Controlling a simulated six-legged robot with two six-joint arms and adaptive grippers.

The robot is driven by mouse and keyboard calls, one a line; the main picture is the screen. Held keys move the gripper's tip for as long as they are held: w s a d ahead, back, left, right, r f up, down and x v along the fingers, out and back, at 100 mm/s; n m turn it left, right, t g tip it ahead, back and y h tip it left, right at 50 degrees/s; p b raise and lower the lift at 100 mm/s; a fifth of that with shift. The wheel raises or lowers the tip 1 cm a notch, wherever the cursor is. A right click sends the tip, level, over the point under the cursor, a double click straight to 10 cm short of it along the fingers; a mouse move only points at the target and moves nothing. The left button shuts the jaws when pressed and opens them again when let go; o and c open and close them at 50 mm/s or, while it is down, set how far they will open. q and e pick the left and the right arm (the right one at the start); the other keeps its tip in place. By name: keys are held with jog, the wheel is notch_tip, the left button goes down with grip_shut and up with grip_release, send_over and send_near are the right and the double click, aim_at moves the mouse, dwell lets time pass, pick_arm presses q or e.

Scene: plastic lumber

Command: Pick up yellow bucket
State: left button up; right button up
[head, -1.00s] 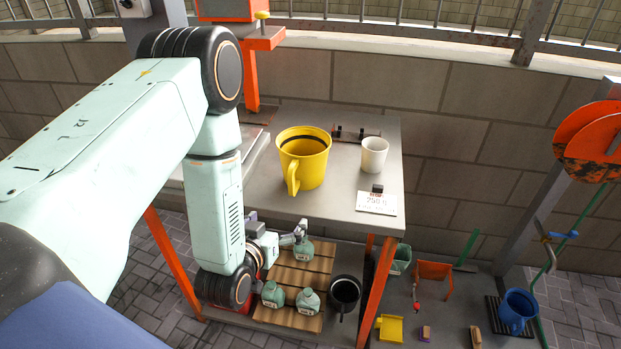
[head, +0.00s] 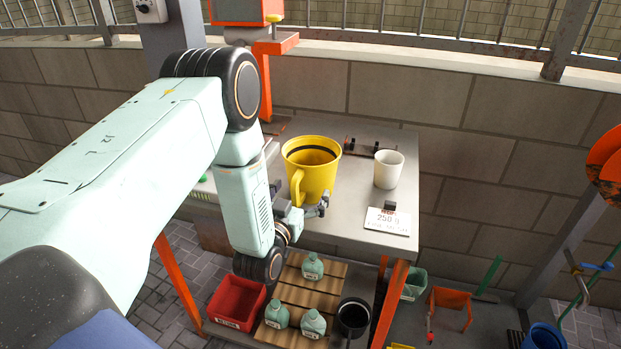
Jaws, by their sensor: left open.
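The yellow bucket (head: 318,181) stands upright on the grey table (head: 340,226). It looks like a large mug, with a dark band inside its rim and a handle on its near left side. My left gripper (head: 312,207) is open at the bucket's near lower side, close to the base of the handle. I cannot tell whether the fingers touch the bucket. My left arm fills the left of the view and hides the table's left part. My right gripper does not show.
A white cup (head: 388,170) and a card reading 250 g (head: 389,221) stand right of the bucket. Below are several green bottles (head: 277,314) on a wooden pallet, a red bin (head: 236,302) and a black pot (head: 353,318). A block wall (head: 470,120) closes the back.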

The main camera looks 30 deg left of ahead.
pick_arm(q)
jog(key=shift+w+r, duration=0.15)
jog(key=shift+w, duration=0.1)
jog(key=shift+r, duration=0.15)
jog(key=shift+w, duration=0.2)
jog(key=shift+c, duration=0.6)
jog(key=shift+f, duration=0.25)
jog(key=c, duration=0.3)
jog(key=shift+s+r, duration=0.15)
jog(key=shift+r, duration=0.05)
jog(key=c, duration=0.5)
jog(key=shift+f, duration=0.1)
jog(key=c, duration=0.3)
